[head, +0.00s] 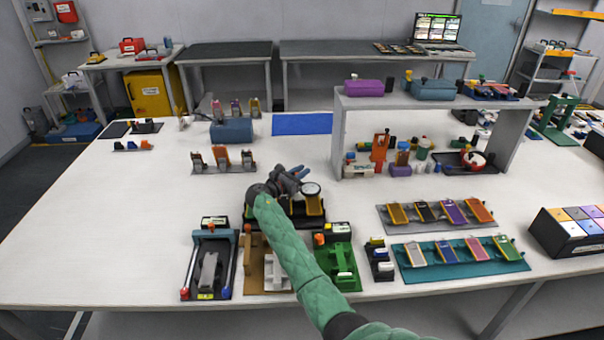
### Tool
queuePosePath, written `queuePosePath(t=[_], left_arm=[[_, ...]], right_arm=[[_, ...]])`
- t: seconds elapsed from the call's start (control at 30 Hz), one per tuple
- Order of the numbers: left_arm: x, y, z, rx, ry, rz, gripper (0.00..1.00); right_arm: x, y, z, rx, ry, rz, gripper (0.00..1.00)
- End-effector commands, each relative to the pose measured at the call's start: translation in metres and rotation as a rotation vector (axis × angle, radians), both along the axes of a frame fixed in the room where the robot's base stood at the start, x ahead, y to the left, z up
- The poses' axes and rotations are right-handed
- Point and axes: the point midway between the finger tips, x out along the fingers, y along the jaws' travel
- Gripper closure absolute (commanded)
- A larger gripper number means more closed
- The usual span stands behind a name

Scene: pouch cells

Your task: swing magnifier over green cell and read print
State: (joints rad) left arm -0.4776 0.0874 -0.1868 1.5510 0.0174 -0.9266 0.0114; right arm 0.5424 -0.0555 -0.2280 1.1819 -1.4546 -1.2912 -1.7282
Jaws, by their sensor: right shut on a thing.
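My right gripper (296,175) reaches in from the lower right and is shut on the magnifier (311,188), at the edge of its round pale lens. The lens hangs over a dark tray (306,222) holding a yellow-framed cell (315,206). My own gripper and forearm hide the left and middle of this tray. I cannot make out a green cell there, and no print is legible. A green fixture (340,258) with a white part stands in front of the tray, to the right of my forearm. My left gripper is not in view.
A black fixture with side rails (190,268) and a tan fixture (256,274) stand front left. A grey rack (390,228) and a teal rack (404,271) hold cells on the right. A grey shelf (338,130) stands behind.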

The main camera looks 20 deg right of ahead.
Motion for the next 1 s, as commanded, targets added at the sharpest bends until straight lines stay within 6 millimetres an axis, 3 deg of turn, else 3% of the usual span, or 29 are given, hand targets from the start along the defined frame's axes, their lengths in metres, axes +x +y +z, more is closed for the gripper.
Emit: queuePosePath(t=[0.3, 0.77, 0.8, 0.9, 1.0], left_arm=[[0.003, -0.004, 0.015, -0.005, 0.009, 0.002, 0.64], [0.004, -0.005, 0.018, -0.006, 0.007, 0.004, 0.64], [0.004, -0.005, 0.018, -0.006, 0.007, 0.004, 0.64], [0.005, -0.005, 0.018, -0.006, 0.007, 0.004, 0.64], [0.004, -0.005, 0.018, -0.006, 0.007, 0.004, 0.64]], right_arm=[[-0.005, 0.007, 0.0, 0.0, 0.0, -0.09, 1.0], [-0.005, 0.008, 0.0, -0.001, 0.001, -0.101, 1.0], [-0.005, 0.008, 0.0, -0.001, 0.001, -0.101, 0.79], [-0.005, 0.008, 0.0, -0.001, 0.001, -0.101, 0.6], [-0.005, 0.008, 0.0, -0.001, 0.0, -0.101, 0.6]])
